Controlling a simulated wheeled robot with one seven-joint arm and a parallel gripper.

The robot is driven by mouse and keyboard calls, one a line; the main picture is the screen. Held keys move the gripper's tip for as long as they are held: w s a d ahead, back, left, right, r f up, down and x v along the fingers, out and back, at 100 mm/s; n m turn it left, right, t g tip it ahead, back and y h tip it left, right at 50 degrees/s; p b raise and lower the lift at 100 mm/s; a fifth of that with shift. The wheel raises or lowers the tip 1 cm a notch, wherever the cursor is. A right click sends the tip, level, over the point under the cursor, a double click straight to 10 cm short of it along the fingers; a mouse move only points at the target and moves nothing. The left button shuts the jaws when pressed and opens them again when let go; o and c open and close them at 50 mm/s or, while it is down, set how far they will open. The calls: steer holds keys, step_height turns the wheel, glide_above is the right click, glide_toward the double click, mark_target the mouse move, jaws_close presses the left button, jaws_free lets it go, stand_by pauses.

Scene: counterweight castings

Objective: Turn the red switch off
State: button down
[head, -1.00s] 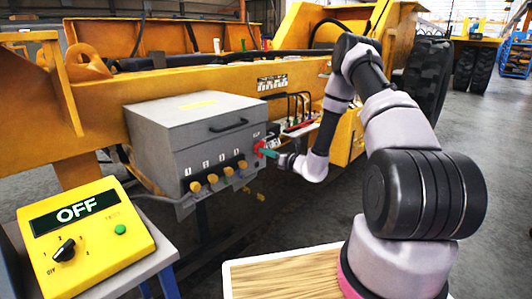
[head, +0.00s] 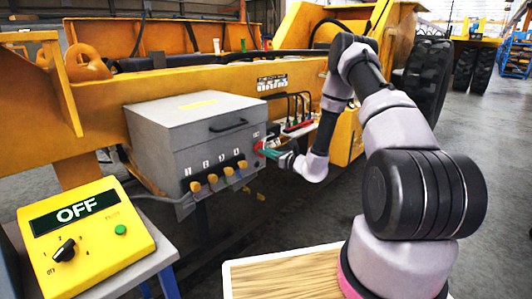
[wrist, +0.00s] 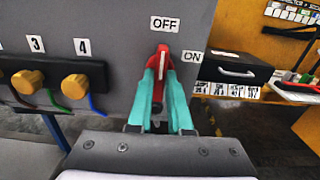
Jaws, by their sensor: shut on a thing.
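The red switch (wrist: 163,58) is on the grey box's side panel, with its white mark pointing nearly straight up at the OFF label (wrist: 164,24). The ON label (wrist: 192,56) is to its right. My gripper (wrist: 160,78) has teal fingers on both sides of the switch handle and is shut on it. The fingers hide the lower part of the switch. In the head view the switch (head: 260,147) is a small red spot at the box's right end, mostly hidden, with my gripper (head: 270,154) against it.
The grey box (head: 200,135) has several orange knobs (head: 212,178) along its front. A yellow tester (head: 85,240) reading OFF stands at the lower left. A wooden tabletop (head: 285,275) is at the bottom centre. A dark case (wrist: 235,72) lies right of the switch.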

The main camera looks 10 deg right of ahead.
steer(key=c, duration=0.8)
jaws_free()
steer(key=shift+c, duration=0.2)
steer(key=shift+s+d, duration=0.1)
steer(key=v, duration=1)
steer(key=shift+s+d, duration=0.15)
steer(key=shift+s, duration=0.1)
